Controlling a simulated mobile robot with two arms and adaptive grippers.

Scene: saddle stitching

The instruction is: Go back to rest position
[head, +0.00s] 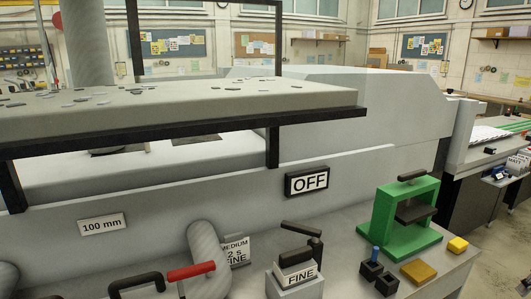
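Neither of my grippers shows in the head view, so their pose and what they may hold cannot be seen. The view is filled by a large grey stitching machine (150,185). A black sign reading "OFF" (307,181) is on its front face, and a "100 mm" label (102,224) is to the left.
A green press (408,215) stands on the front ledge at right. A "FINE" block (297,274) and a red-handled lever (191,270) sit at the front. Floor shows at far right.

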